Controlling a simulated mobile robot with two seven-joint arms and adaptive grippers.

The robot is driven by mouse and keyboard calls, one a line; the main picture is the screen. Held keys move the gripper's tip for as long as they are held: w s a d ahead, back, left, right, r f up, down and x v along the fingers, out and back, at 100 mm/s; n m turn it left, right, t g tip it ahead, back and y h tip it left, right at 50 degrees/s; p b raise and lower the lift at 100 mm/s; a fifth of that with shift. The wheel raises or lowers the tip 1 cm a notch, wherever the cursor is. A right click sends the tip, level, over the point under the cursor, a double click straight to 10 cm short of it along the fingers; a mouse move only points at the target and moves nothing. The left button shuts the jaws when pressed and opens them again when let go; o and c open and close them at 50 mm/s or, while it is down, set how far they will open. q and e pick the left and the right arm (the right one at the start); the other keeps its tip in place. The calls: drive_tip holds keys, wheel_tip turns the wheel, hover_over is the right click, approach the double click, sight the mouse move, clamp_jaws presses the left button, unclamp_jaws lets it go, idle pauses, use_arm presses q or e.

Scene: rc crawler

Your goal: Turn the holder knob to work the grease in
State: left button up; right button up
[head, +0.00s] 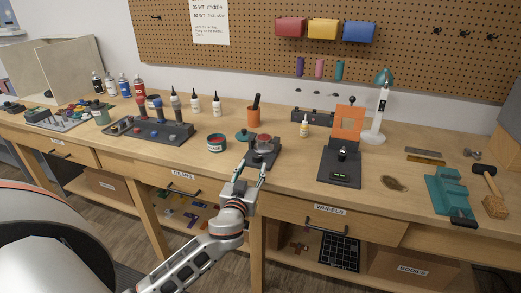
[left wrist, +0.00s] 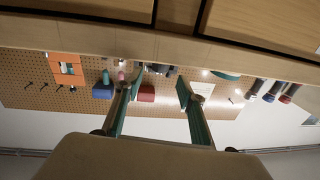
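The holder (head: 268,158) is a dark stand near the front edge of the bench, with a reddish round part (head: 264,139) on top. Its knob is too small to make out, and the gripper partly covers the holder's front. My left gripper (head: 254,168) is in front of the holder, its two teal fingers spread and pointing at it. In the left wrist view the fingers (left wrist: 161,78) are apart with nothing held between them. Whether a fingertip touches the holder cannot be told. An open grease tin (head: 216,147) stands left of the holder. My right gripper is not in view.
A teal lid (head: 242,135) lies behind the tin. A dark tool rack (head: 148,131) stands to the left. A dark stand with an orange panel (head: 349,122) is to the right. The bench between the holder and that stand is clear.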

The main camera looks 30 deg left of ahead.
sight(256, 159)
use_arm(q)
drive_tip(key=shift+w+a+r, duration=0.2)
drive_tip(key=shift+w+a, duration=0.05)
drive_tip(key=shift+w, duration=0.35)
drive_tip(key=shift+p+x, duration=0.35)
drive_tip(key=shift+x, duration=2.7)
drive_tip(key=shift+f, duration=0.2)
clamp_jaws()
